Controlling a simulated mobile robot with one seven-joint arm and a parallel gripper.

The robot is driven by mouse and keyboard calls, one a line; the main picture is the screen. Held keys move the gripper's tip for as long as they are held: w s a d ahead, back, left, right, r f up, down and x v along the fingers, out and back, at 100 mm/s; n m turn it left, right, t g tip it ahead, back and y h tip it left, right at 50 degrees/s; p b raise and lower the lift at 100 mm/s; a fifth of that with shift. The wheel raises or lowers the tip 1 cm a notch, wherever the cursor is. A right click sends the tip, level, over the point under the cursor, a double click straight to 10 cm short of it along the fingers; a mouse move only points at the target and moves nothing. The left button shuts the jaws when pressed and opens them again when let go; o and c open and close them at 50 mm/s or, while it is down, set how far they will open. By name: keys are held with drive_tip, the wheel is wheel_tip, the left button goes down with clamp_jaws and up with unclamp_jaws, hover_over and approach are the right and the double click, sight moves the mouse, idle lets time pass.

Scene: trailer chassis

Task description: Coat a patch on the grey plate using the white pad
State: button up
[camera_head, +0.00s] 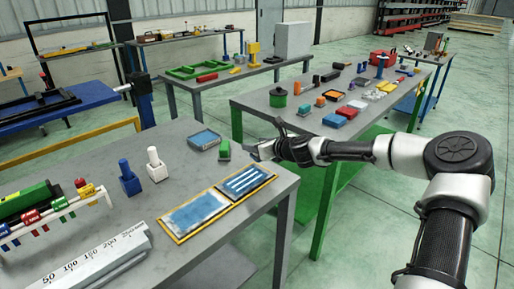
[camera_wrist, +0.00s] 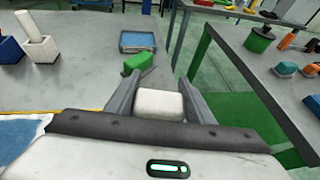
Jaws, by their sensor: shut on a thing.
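My gripper (camera_wrist: 158,92) is shut on the white pad (camera_wrist: 158,104), which sits between the two fingers in the wrist view. In the head view my gripper (camera_head: 256,151) is near the right edge of the grey table, beside a green block. A yellow-framed plate (camera_head: 196,213) lies flat on the table, its face grey-blue with whitish areas. A blue panel with white stripes (camera_head: 244,181) adjoins it on the right. Part of the framed plate (camera_wrist: 18,138) shows at the lower left of the wrist view, apart from the pad. The pad's underside is hidden.
The green block (camera_wrist: 137,63) lies just beyond my fingers, with a blue tray (camera_head: 205,140) behind it. Blue and white holders (camera_head: 129,182) stand left. A rack of coloured clamps (camera_head: 60,208) and a light metal profile (camera_head: 95,262) lie at the front left.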

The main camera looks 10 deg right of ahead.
drive_tip(key=shift+r+p, duration=0.45)
drive_tip(key=shift+r, duration=0.55)
